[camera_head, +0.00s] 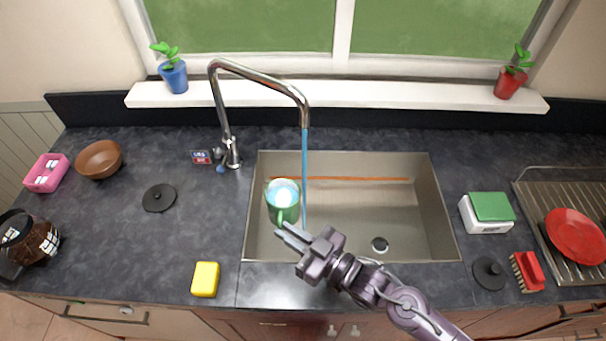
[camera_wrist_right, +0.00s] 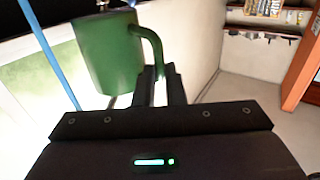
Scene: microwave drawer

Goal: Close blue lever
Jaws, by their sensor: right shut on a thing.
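The faucet (camera_head: 262,68) arches over the sink, and a blue stream of water (camera_head: 305,165) falls from its spout. The small blue lever (camera_head: 221,168) is at the left of the faucet base, beside a red and blue label (camera_head: 202,157). My right gripper (camera_head: 284,229) is shut on the handle of a green mug (camera_head: 283,207) above the left part of the sink. The mug looks upright with pale contents, and the stream passes just right of it. The right wrist view shows the mug (camera_wrist_right: 108,55) with its handle between the fingers (camera_wrist_right: 158,85). My left gripper is out of view.
The steel sink (camera_head: 415,205) has a drain at lower right. A black lid (camera_head: 159,198), brown bowl (camera_head: 99,159) and yellow sponge (camera_head: 205,279) lie on the left counter. A white and green box (camera_head: 487,213), red brush (camera_head: 527,271) and dish rack (camera_head: 560,190) are at right.

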